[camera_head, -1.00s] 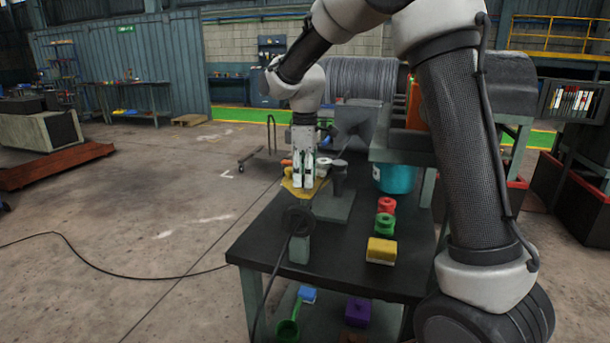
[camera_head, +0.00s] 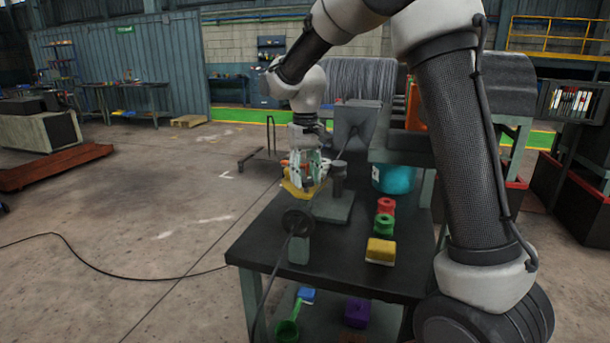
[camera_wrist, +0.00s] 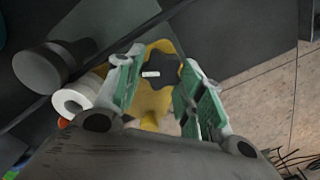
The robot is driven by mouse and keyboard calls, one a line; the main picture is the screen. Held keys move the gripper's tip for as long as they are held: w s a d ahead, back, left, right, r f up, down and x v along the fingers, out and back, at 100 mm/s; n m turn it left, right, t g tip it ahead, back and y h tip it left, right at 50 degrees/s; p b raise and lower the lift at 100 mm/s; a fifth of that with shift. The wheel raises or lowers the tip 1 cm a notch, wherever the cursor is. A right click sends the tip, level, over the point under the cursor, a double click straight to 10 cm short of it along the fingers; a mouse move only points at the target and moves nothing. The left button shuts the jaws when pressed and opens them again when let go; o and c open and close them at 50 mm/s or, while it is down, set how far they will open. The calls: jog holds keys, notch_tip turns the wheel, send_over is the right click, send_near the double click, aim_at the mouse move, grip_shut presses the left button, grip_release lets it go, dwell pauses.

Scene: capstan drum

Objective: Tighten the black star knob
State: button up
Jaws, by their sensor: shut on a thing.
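The black star knob (camera_wrist: 166,76), with a white mark on it, sits on a yellow body (camera_wrist: 150,105) in the wrist view. My gripper (camera_wrist: 160,62) has its two green-padded fingers on either side of the knob, shut on it; the exact contact is hard to see. In the head view my gripper (camera_head: 307,172) is over the yellow body (camera_head: 293,190) at the left edge of the dark table (camera_head: 330,260). The knob is hidden there by the fingers.
A dark grey post (camera_head: 338,180) stands close right of my gripper, and a white ring-shaped roll (camera_wrist: 74,103) lies beside my left finger. A black wheel (camera_head: 298,222) is in front. Red and green spools (camera_head: 386,224) and a yellow block (camera_head: 381,251) stand to the right.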

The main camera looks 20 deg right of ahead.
aim_at(307, 179)
jog(key=m, duration=0.6)
jog(key=shift+d, duration=0.15)
jog(key=m, duration=0.6)
jog(key=shift+d+r, duration=0.1)
dwell(0.4)
jog(key=o, duration=1)
notch_tip(307, 179, up, 12)
jog(key=shift+f, duration=0.1)
jog(key=shift+s, duration=0.1)
